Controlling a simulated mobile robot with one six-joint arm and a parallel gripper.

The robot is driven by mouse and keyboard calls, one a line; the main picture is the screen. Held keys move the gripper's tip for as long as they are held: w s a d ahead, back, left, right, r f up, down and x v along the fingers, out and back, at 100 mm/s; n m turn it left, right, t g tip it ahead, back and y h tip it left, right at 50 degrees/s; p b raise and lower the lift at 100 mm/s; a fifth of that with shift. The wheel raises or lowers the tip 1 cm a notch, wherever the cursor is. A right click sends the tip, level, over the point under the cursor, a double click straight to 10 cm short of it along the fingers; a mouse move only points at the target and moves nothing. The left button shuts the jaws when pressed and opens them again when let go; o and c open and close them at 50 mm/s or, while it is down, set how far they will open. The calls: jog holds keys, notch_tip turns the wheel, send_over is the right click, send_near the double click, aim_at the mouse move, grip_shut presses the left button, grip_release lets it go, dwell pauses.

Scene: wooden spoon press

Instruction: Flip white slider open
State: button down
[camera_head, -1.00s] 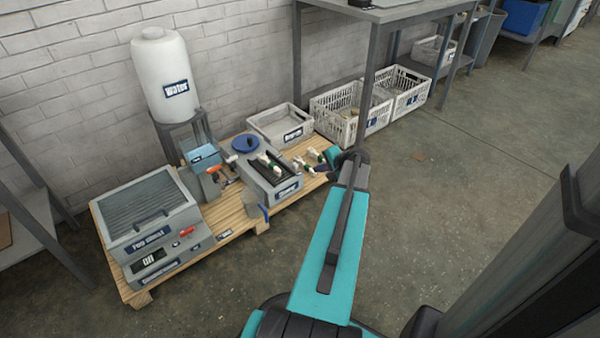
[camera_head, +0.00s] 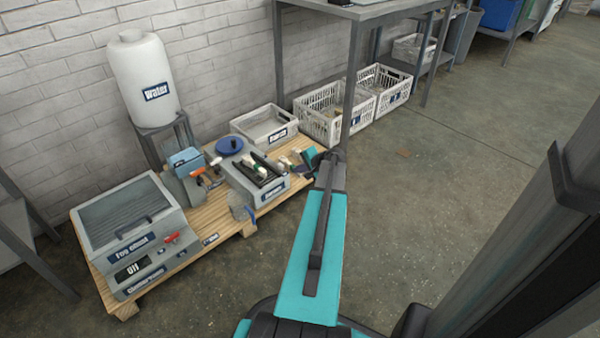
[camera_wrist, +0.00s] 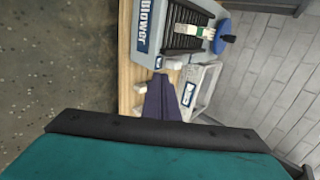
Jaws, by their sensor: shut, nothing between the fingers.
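A grey box labelled "Blower" (camera_wrist: 142,25) shows in the wrist view, with a ribbed black top. In the head view my gripper (camera_head: 302,160) is at the right end of the pallet, beside the box, and partly hidden by my wrist. Whether it touches anything is unclear.
The wooden pallet (camera_head: 225,245) also bears a fog chest (camera_head: 125,215), a blue-topped device (camera_head: 186,160) and a grey tray (camera_head: 262,128). A water tank (camera_head: 140,85) stands behind. White crates (camera_head: 325,125) and a table leg stand right. Floor at right is clear.

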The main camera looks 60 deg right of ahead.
aim_at(279, 163)
jog(key=w+f+b, duration=0.1)
jog(key=w, duration=0.1)
jog(key=w+d+f+b, duration=0.1)
jog(key=w+d+f, duration=0.1)
jog(key=w, duration=0.1)
jog(key=shift+w+f+b, duration=0.15)
jog(key=shift+w+b, duration=0.2)
jog(key=shift+b, duration=0.05)
jog(key=shift+w+d, duration=0.15)
jog(key=shift+w, duration=0.5)
jog(key=w, duration=0.1)
jog(key=w+d+p, duration=0.1)
jog(key=w+p, duration=0.1)
jog(key=shift+w+d+r, duration=0.15)
jog(key=shift+w+r, duration=0.05)
jog(key=shift+r, duration=0.1)
jog(key=shift+w+d+f+p, duration=0.1)
jog(key=shift+w+d+p, duration=0.1)
jog(key=shift+w+p, duration=0.4)
jog(key=shift+w, duration=0.2)
